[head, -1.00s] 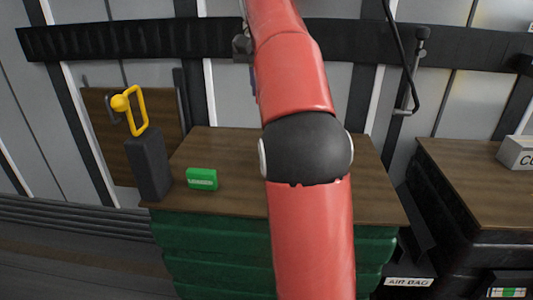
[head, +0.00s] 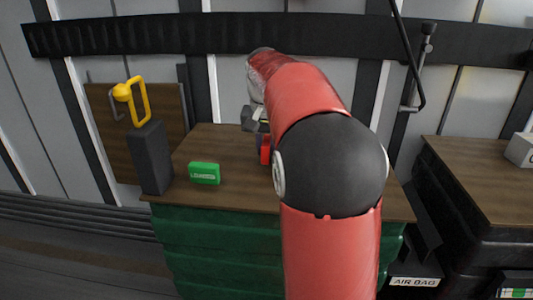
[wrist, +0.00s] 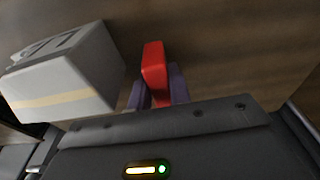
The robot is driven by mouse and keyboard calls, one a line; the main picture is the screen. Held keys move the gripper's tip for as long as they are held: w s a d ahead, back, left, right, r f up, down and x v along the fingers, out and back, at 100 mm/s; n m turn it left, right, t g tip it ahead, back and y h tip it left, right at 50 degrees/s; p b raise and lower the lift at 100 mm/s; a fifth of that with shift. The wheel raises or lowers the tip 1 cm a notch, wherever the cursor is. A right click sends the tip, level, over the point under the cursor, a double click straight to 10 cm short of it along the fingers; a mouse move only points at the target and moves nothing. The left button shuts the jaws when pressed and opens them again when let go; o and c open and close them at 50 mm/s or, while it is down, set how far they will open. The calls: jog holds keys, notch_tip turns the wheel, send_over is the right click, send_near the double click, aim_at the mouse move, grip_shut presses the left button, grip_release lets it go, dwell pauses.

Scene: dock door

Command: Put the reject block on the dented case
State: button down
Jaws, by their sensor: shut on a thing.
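My gripper (wrist: 158,92) is shut on a red block (wrist: 154,70), which I take as the reject block; no lettering on it can be read. In the head view the block (head: 265,150) shows as a red sliver left of my arm, above the brown tabletop. In the wrist view a pale grey case (wrist: 75,75) with a yellowish band and dark marks on top sits left of the block, apart from it. I cannot make out a dent. My arm covers much of the tabletop in the head view.
A green "LOADED" block (head: 205,173) lies on the brown-topped bench (head: 235,200). A dark post (head: 150,160) and a yellow handle (head: 137,100) stand at its left. A pale box (head: 521,150) sits on the right-hand bench (head: 470,175). A black hose hangs behind.

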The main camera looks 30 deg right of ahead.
jog(key=shift+f, duration=0.8)
jog(key=shift+f, duration=0.1)
jog(key=c, duration=1.3)
grip_release()
